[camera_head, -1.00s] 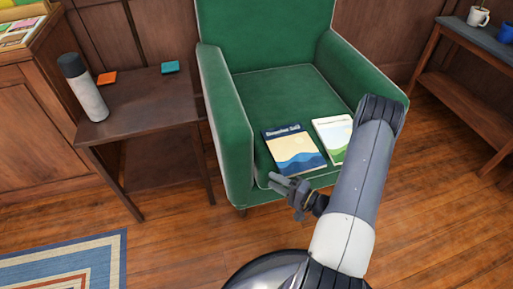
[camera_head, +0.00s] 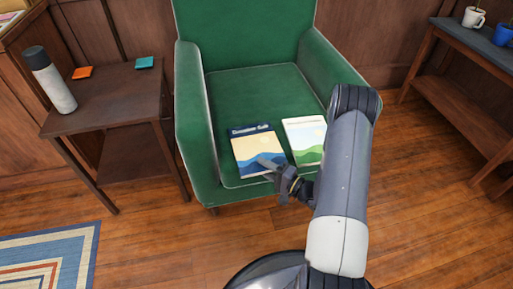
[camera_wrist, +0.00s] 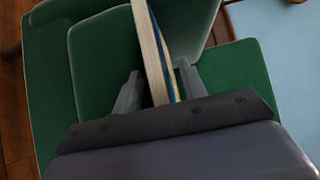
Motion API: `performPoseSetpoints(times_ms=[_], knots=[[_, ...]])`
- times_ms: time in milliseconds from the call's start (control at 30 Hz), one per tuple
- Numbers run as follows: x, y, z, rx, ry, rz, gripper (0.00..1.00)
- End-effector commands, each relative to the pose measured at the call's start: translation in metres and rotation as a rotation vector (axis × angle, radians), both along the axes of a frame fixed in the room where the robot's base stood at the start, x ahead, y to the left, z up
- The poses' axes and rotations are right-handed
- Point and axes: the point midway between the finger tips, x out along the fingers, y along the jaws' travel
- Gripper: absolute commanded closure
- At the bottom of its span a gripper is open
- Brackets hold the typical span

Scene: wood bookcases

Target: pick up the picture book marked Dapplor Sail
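The picture book with a dark title band, cream sky and blue waves (camera_head: 256,147) lies face up on the green armchair's seat, near its front edge. The title is blurred; its last word looks like "Sail". My gripper (camera_head: 267,169) is at this book's front right part. In the wrist view, my gripper's two fingers (camera_wrist: 160,88) stand on either side of a book seen edge-on (camera_wrist: 153,45), with pale pages and a blue cover side. A gap shows between the left finger and the book, so the gripper looks open around it.
A second book with green hills (camera_head: 305,141) lies close on the right. The armchair (camera_head: 245,85) has raised arms on both sides. A side table (camera_head: 115,105) with a flask (camera_head: 50,80) stands left; a shelf table (camera_head: 470,95) stands right.

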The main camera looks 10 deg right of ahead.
Motion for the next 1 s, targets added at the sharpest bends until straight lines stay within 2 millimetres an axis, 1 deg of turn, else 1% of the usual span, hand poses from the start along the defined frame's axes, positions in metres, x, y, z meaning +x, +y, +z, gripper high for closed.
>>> performPoseSetpoints(times_ms=[67,567,933,1000], knots=[[-0.0001,-0.0002,0.0001,0.000,0.000,0.000,0.60],[-0.0004,-0.0003,-0.0001,0.000,0.000,0.000,1.00],[-0.0003,-0.0004,0.0005,0.001,-0.001,0.000,1.00],[-0.0002,-0.0004,0.0040,0.000,-0.001,0.000,1.00]])
